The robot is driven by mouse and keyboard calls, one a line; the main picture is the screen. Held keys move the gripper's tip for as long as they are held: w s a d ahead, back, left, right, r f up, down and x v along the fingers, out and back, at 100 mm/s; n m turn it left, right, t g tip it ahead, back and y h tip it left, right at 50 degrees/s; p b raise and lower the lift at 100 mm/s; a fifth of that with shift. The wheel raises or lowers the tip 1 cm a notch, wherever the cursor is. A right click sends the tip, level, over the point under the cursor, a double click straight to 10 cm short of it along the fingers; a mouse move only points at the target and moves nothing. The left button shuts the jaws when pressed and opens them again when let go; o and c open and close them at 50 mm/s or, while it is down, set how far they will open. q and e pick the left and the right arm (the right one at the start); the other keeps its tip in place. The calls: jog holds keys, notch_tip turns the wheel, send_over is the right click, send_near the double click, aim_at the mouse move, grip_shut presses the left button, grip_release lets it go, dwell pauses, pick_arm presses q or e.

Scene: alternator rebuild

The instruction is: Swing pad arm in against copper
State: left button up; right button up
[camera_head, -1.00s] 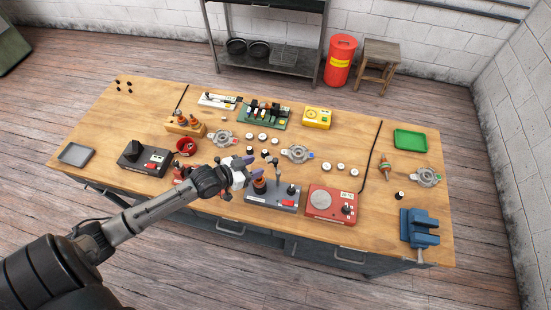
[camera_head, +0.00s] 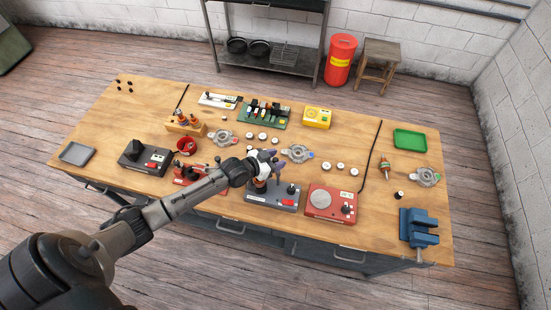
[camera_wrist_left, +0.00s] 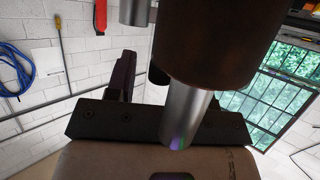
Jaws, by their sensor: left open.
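A grey lathe-like station (camera_head: 273,206) with a red switch stands at the front middle of the bench. My left gripper (camera_head: 270,161) is open and hangs over this station, hiding much of its upper part. In the left wrist view a brown cylinder (camera_wrist_left: 210,45) on a bright steel shaft (camera_wrist_left: 185,115) stands very close to the camera, in front of my gripper's dark bar. A dark finger (camera_wrist_left: 122,75) shows to its left; the other finger is mostly hidden behind the cylinder. I cannot make out the pad arm clearly or tell whether it touches copper. My right gripper is not in view.
A red tester (camera_head: 332,203) with a round plate stands just right of the station. A red device (camera_head: 190,175) and a black box (camera_head: 145,158) stand to the left. Small round parts and a silver housing (camera_head: 297,153) lie behind. A blue vise (camera_head: 419,229) is at right.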

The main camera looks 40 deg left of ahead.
pick_arm(q)
jog(key=shift+c, duration=0.2)
grip_shut()
dwell(0.3)
